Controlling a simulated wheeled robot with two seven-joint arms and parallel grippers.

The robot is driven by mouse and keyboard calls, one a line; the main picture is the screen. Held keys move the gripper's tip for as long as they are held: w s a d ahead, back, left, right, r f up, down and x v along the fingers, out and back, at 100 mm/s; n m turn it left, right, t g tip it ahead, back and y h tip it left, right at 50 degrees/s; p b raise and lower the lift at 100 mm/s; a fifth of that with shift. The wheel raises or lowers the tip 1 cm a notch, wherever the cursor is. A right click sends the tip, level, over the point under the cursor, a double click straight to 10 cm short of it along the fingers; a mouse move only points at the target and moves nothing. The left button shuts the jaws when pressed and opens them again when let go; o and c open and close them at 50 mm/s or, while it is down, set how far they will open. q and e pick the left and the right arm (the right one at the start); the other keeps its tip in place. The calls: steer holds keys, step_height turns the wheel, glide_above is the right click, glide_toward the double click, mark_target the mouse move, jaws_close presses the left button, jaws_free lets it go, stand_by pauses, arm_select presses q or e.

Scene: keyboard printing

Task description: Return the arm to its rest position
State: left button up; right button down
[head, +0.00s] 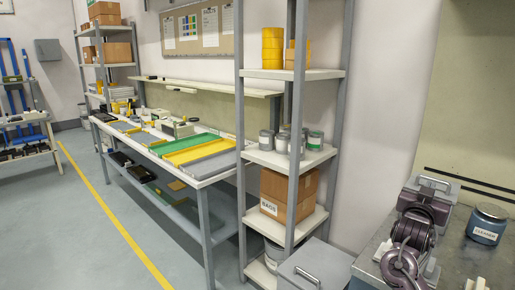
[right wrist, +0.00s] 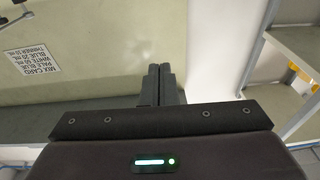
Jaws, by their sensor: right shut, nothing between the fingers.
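My right gripper (right wrist: 161,72) shows in the right wrist view, its two dark fingers pressed together with nothing between them. The fingers stand out beyond the dark gripper body, in front of a pale green panel, and no object touches them. In the head view, dark purple-grey links at the lower right look like my folded right arm; I cannot make out the fingertips there. My left arm and gripper are in neither view.
A blue can labelled CLEANER (head: 487,224) stands on the grey worktop at the right. A shelf rack (head: 290,75) with cans and a box stands mid-picture, before a long workbench with green and yellow trays (head: 185,148). A mix card (right wrist: 33,60) hangs on the panel. Open floor lies left.

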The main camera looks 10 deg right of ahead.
steer(key=s+a+f+n+g+y, duration=0.1)
steer(key=s+a+f+n+y, duration=0.15)
steer(key=a+f, duration=0.4)
steer(key=s+a+f+n+y, duration=0.1)
steer(key=a+f+n+y, duration=0.1)
steer(key=a+f+y, duration=0.35)
steer(key=s+a+f+n+g+y, duration=0.1)
steer(key=s+a+f+n+y, duration=0.15)
steer(key=a+f, duration=0.5)
steer(key=s+a+f+n+g+y, duration=0.2)
steer(key=s+a+f+g, duration=0.3)
steer(key=s, duration=0.6)
steer(key=s+a+f+n+g+y, duration=0.2)
steer(key=s+a+f+n+y, duration=0.15)
steer(key=s+a, duration=0.65)
steer(key=s+d+f+g+b, duration=0.1)
steer(key=s+f, duration=0.1)
steer(key=f, duration=1.3)
steer(key=s+d+f+g+b, duration=0.1)
steer(key=f, duration=1.5)
steer(key=s+d+f, duration=0.1)
steer(key=s+f, duration=0.9)
steer(key=s+d+f+g+h+b, duration=0.1)
steer(key=s+d+f, duration=0.1)
steer(key=s+f, duration=0.8)
steer(key=shift+s+d+f+b, duration=0.3)
steer(key=shift+f, duration=0.35)
